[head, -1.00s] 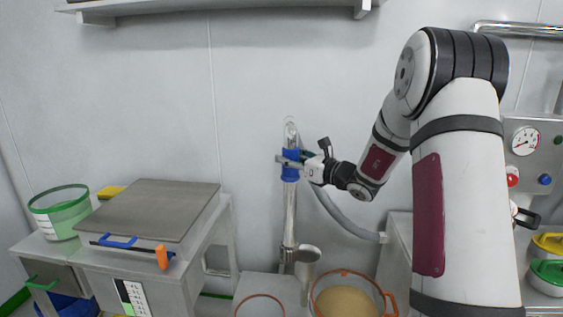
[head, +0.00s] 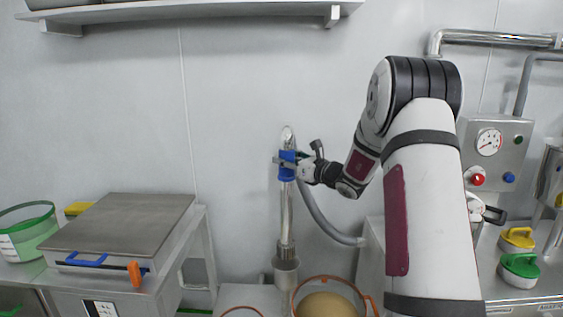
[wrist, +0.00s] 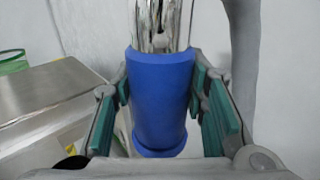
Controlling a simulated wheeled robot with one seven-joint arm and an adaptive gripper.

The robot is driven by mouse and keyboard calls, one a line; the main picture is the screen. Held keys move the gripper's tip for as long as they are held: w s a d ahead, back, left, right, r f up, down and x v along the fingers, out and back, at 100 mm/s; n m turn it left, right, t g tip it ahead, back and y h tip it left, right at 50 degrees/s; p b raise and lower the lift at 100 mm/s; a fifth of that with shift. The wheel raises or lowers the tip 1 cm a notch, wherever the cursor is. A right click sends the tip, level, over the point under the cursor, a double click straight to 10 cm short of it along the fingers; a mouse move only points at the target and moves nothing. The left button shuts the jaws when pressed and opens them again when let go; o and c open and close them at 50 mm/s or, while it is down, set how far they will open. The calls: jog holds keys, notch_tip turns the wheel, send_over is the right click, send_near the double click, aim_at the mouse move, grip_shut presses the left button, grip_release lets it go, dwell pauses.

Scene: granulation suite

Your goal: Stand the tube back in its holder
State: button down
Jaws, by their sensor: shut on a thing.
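The tube (head: 287,215) is a long shiny metal pipe with a blue grip sleeve near its top and a grey hose. It hangs nearly upright. My gripper (head: 287,165) is shut on the blue sleeve (wrist: 162,95), with the green finger pads at both sides in the wrist view. The holder looks to be the metal cup (head: 286,276) at the tube's lower end. The tube lines up with the cup's mouth in the head view; I cannot tell whether its tip is inside, above or behind the rim. The wrist view does not show the lower end.
An orange-rimmed tub of tan powder (head: 328,304) stands just right of the cup. A bench scale (head: 120,230) and a green-rimmed bucket (head: 28,230) are at the left. A gauge panel (head: 494,150) and lidded pots (head: 519,268) are at the right.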

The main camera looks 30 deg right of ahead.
aim_at(291, 196)
jog(key=shift+f+b, duration=3.6)
jog(key=shift+f, duration=2.25)
jog(key=c, duration=0.9)
grip_release()
jog(key=s, duration=0.4)
jog(key=s+d, duration=0.1)
jog(key=s, duration=0.3)
jog(key=s+d, duration=0.1)
jog(key=s, duration=0.2)
jog(key=shift+s, duration=0.4)
jog(key=shift+d, duration=0.1)
